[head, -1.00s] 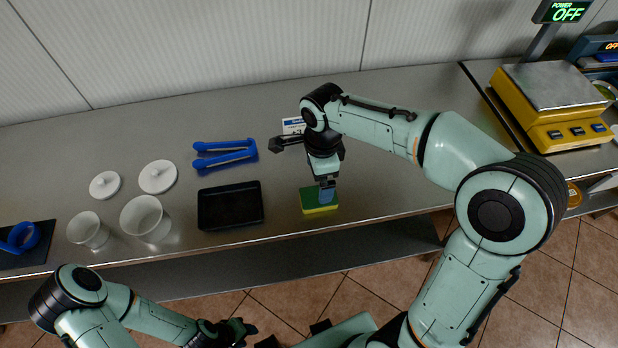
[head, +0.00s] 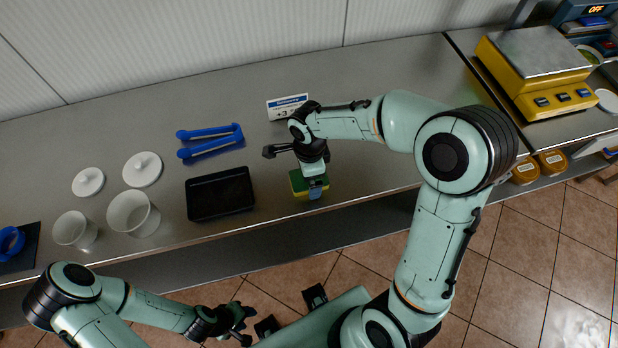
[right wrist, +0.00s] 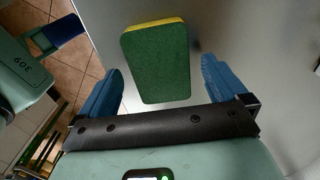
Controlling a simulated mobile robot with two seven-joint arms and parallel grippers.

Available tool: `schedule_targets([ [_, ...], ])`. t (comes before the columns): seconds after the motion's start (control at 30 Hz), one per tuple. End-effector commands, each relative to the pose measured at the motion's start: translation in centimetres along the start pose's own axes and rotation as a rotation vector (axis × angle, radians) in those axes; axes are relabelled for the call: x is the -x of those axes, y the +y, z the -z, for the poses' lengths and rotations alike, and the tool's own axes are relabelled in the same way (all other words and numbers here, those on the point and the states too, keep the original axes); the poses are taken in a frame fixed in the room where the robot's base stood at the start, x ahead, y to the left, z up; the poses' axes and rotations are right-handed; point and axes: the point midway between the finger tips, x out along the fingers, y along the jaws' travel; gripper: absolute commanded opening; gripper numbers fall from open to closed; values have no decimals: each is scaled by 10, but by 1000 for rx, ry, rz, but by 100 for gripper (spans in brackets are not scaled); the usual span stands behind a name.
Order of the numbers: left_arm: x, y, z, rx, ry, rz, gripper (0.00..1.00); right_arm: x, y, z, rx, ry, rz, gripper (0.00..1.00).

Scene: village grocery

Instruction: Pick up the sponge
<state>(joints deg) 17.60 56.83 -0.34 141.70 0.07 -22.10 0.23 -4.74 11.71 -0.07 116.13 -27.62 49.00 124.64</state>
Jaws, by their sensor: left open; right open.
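The sponge (head: 297,182), green with a yellow layer, lies on the steel counter to the right of the black tray. My right gripper (head: 316,188) is over it and hides part of it in the head view. In the right wrist view the sponge (right wrist: 155,65) shows its green face between the two blue fingers of the right gripper (right wrist: 161,70). Those fingers are open, with a gap on each side of the sponge. My left gripper (head: 236,322) is open and empty, low in front of the counter.
The black tray (head: 220,212) stands left of the sponge, with blue tongs (head: 210,133) behind it. White cups (head: 133,213) and lids (head: 142,169) are further left. A small sign (head: 288,107) stands behind my right wrist. A yellow scale (head: 535,85) is at the right.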

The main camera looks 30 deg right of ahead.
Motion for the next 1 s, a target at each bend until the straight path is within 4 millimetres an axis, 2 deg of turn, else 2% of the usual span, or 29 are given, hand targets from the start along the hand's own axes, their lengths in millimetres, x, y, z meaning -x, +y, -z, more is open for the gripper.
schedule_targets([
  [0.1,0,0,0,0,0,0,43,-13,0,0,2,0,-2,99],
  [0.37,0,0,0,0,0,0,43,-15,0,0,2,-1,2,99],
  [0.53,0,0,0,0,0,0,43,-15,0,0,1,-1,1,47],
  [0.57,0,0,0,0,0,0,43,-15,0,0,1,-1,1,44],
  [1.0,0,0,0,0,0,0,43,-10,0,-1,1,-1,2,43],
])
